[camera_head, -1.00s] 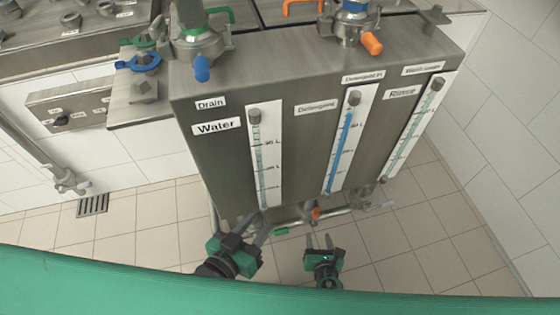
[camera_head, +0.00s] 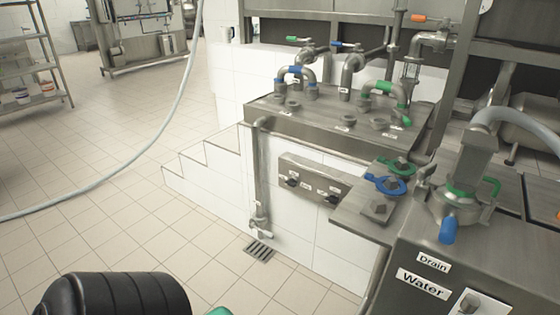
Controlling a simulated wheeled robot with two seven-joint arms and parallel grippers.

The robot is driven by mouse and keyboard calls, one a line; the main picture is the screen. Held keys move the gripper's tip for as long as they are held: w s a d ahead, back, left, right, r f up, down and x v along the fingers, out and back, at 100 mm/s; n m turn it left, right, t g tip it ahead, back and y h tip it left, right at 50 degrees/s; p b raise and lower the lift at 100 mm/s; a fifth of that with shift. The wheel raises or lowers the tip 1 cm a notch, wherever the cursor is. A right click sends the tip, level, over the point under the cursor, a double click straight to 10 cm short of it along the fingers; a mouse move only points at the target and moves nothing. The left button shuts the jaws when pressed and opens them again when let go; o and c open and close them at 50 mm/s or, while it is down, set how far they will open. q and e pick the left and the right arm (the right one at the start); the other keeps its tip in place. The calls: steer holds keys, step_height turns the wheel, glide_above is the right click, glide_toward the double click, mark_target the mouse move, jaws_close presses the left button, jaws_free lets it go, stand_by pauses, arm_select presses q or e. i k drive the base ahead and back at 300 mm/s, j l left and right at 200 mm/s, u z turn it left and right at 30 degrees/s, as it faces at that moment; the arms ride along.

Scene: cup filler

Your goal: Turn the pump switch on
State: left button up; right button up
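A grey metal switch panel (camera_head: 313,180) is fixed to the white tiled wall in the middle of the head view. It carries small dark rotary knobs; one knob (camera_head: 292,182) is near its left end and another knob (camera_head: 333,197) near its right end. Small white labels sit beside them, too small to read, so I cannot tell which is the pump switch. Neither gripper is in view.
A steel tank (camera_head: 430,285) labelled Drain and Water stands at the lower right. A steel ledge (camera_head: 352,218) juts out right of the panel. White tiled steps (camera_head: 205,175) are left of it. A floor drain (camera_head: 259,249) lies below. The tiled floor at left is mostly clear.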

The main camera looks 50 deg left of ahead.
mark_target(292, 183)
steer(key=j+u, duration=0.1)
steer(key=u, duration=1.3)
